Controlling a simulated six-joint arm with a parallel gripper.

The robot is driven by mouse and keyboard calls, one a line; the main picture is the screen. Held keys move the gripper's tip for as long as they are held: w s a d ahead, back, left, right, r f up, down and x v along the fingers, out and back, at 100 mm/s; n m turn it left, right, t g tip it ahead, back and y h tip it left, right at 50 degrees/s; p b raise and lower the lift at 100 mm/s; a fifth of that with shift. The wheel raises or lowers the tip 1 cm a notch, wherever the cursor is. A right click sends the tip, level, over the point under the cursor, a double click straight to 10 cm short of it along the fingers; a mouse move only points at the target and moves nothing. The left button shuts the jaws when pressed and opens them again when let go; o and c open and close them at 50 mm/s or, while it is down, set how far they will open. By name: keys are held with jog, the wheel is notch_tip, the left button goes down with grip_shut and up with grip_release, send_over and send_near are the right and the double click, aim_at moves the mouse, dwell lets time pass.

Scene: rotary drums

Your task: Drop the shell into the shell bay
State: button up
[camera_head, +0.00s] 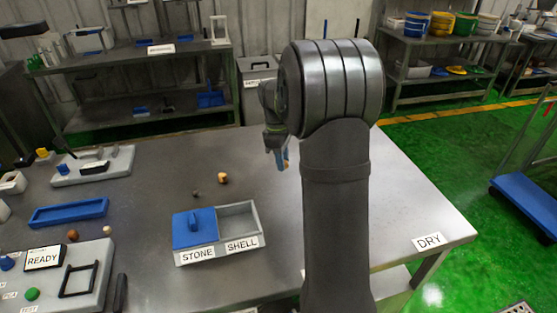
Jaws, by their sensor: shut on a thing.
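My gripper (280,161) is above the table, behind and to the right of the two-part grey box. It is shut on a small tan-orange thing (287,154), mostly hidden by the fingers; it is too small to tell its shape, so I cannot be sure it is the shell. The shell bay (255,222) is the right compartment, labelled SHELL, open at the top and empty as far as I see. The stone bay to its left is covered by a blue lid (203,235) with a handle. My arm stands just right of the box.
A brown-orange lump (223,178) and a small dark stone (196,194) lie on the table behind the box. The table (400,195) is clear on the right, by the DRY label.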

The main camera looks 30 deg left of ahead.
jog(key=shift+s, duration=0.1)
jog(key=s+a, duration=0.2)
jog(key=s, duration=1.8)
jog(key=shift+w+d+f, duration=0.1)
jog(key=shift+f, duration=1.25)
jog(key=shift+w+d+f, duration=0.1)
jog(key=shift+f, duration=1.25)
jog(key=o, duration=1)
